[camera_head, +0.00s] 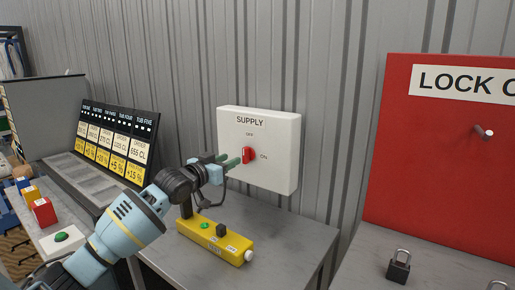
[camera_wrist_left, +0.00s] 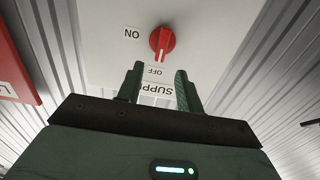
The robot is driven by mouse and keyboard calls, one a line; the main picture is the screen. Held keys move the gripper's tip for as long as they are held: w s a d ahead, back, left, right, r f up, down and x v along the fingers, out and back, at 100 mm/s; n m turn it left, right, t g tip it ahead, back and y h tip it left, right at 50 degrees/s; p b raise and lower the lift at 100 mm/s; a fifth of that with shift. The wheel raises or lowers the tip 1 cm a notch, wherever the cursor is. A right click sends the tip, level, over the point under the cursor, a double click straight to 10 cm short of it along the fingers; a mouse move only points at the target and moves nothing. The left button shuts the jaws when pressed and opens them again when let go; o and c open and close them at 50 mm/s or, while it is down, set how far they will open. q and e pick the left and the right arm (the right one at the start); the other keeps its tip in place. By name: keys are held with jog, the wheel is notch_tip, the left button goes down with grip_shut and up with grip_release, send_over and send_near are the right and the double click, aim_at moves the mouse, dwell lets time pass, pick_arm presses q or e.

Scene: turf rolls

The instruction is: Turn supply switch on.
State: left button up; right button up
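The supply switch is a white box (camera_head: 281,122) on the corrugated wall, with a red rotary knob (camera_head: 248,155) on its face. OFF is printed above the knob and ON to its right. The knob's ridge looks upright, in line with OFF. My left gripper (camera_head: 231,159) is just in front of the knob, slightly to its left. In the left wrist view its two green fingers (camera_wrist_left: 160,68) are apart with nothing between them, and the red knob (camera_wrist_left: 162,42) shows just beyond the fingertips. I cannot tell whether they touch. My right gripper is not in view.
A yellow control box (camera_head: 213,241) sits on the grey bench below the switch. A red lockout board (camera_head: 440,165) stands at the right, with a black padlock (camera_head: 399,267) before it. A price panel (camera_head: 115,140) stands at the left.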

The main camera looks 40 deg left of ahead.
aim_at(244, 150)
pick_arm(q)
jog(key=shift+w+a+r, duration=0.15)
jog(key=shift+w, duration=1.15)
jog(key=shift+w+a+r, duration=0.1)
jog(key=shift+w+a, duration=0.1)
jog(key=shift+w, duration=1.1)
jog(key=shift+w+a+r, duration=0.15)
jog(key=shift+w, duration=1.15)
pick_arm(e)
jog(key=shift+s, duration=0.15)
pick_arm(q)
grip_shut()
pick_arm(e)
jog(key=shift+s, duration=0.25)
